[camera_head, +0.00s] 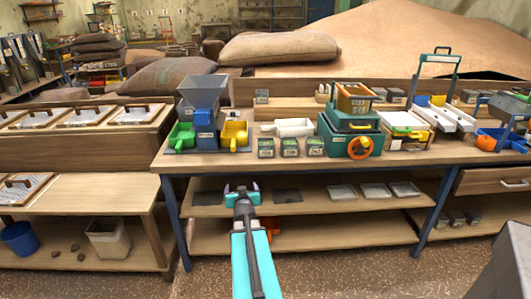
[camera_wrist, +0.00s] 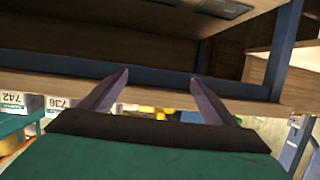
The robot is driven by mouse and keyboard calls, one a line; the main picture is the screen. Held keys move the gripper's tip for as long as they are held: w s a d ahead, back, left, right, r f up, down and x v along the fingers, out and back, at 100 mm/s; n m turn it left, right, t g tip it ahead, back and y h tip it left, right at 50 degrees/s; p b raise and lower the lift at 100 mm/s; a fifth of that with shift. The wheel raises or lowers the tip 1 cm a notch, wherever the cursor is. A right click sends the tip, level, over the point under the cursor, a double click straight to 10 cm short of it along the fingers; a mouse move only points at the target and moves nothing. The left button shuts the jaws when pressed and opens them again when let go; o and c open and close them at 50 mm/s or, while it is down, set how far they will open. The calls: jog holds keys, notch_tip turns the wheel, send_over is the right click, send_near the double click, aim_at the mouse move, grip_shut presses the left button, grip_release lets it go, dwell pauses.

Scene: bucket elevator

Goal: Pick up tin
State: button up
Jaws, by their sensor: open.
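Several small dark tins with pale labels stand on the workbench top in the head view: a left one (camera_head: 266,147), a middle one (camera_head: 290,147) and a right one (camera_head: 315,147) in a row near the front edge. Which one the task means cannot be told. Two pale labelled faces, a left one (camera_wrist: 12,104) and a right one (camera_wrist: 58,102), show upside down at the wrist view's left. My gripper (camera_head: 242,187) is open and empty, in front of the bench and below its top. Its two fingers (camera_wrist: 160,78) are spread apart in the wrist view, touching no tin.
The workbench (camera_head: 230,160) has a blue hopper machine (camera_head: 205,115) left of the tins and a green machine with an orange wheel (camera_head: 350,135) to their right. A white scoop-like tray (camera_head: 292,127) lies behind the tins. A lower shelf (camera_head: 310,203) holds flat trays.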

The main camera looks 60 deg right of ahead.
aim_at(265, 148)
jog(key=s+d+r+h, duration=0.1)
jog(key=s+d+r, duration=0.2)
jog(key=r, duration=0.3)
jog(key=s+d+r+m+t+h, duration=0.1)
jog(key=s+d+r+h, duration=0.1)
jog(key=s+d+r, duration=0.2)
jog(key=shift+d+r+h+b, duration=0.3)
jog(key=shift+d+r+b, duration=0.05)
jog(key=shift+d+r, duration=0.5)
jog(key=shift+w+d, duration=0.1)
jog(key=shift+w, duration=0.05)
jog(key=shift+p+x, duration=0.35)
jog(key=shift+x, duration=3.8)
jog(key=shift+f, duration=0.1)
jog(key=shift+d, duration=0.1)
jog(key=shift+f+p+x, duration=0.2)
jog(key=shift+p+x, duration=0.2)
jog(key=shift+x, duration=2.15)
jog(key=shift+s, duration=0.2)
jog(key=c, duration=1.4)
